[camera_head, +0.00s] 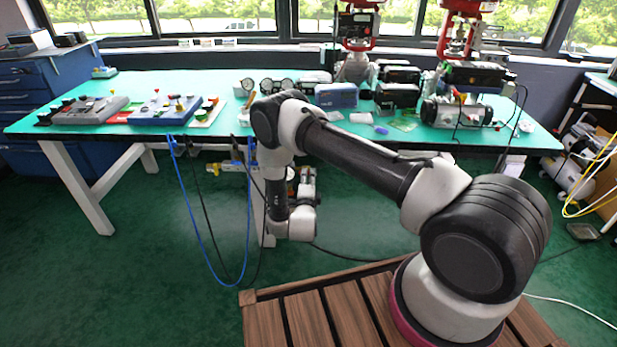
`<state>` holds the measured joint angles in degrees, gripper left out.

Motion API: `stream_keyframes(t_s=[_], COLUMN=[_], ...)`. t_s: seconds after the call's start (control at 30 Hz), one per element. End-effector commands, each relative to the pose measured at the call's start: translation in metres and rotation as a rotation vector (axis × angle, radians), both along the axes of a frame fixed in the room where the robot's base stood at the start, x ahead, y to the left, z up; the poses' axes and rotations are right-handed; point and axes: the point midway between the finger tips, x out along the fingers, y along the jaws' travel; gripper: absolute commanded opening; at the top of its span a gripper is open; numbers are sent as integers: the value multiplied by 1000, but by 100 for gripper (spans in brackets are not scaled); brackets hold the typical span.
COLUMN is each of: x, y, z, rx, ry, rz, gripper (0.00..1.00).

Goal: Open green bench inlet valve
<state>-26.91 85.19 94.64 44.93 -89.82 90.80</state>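A green-topped bench (225,88) stands ahead of me. Below its front edge, left of my arm, a small yellow and white fitting with a blue part (226,167) shows. It looks like the inlet valve, but it is too small to tell its handle position. My arm reaches from the right and bends down in front of the bench, with its wrist right of the fitting and apart from it in the picture. My gripper (305,183) seems to point away from me behind the wrist, mostly hidden. Its fingers cannot be made out.
Blue and black hoses (249,215) hang in loops from the bench's front edge. Grey and blue control panels (165,109) lie on the bench's left, with gauges, boxes and red-topped valve assemblies (357,30) further right. A white bench leg (82,190) stands left. The green floor ahead is open.

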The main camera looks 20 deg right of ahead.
Motion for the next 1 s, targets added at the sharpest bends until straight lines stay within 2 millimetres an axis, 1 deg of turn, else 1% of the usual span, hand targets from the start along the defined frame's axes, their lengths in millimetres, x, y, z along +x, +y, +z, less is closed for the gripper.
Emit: stream_keyframes(t_s=[0.03, 0.3, 0.4, 0.5, 0.67, 1.0], x=[-10, -67, -83, -94, -100, -100], y=[4, 23, 28, 31, 32, 32], z=[0, -1, -1, -1, 0, 0], rx=[-4, -2, -2, -3, -2, -1], ry=[2, 3, 3, 2, 1, 0], rz=[4, 4, 3, 2, 1, 0], gripper=[30, 30, 30, 30, 30, 30])
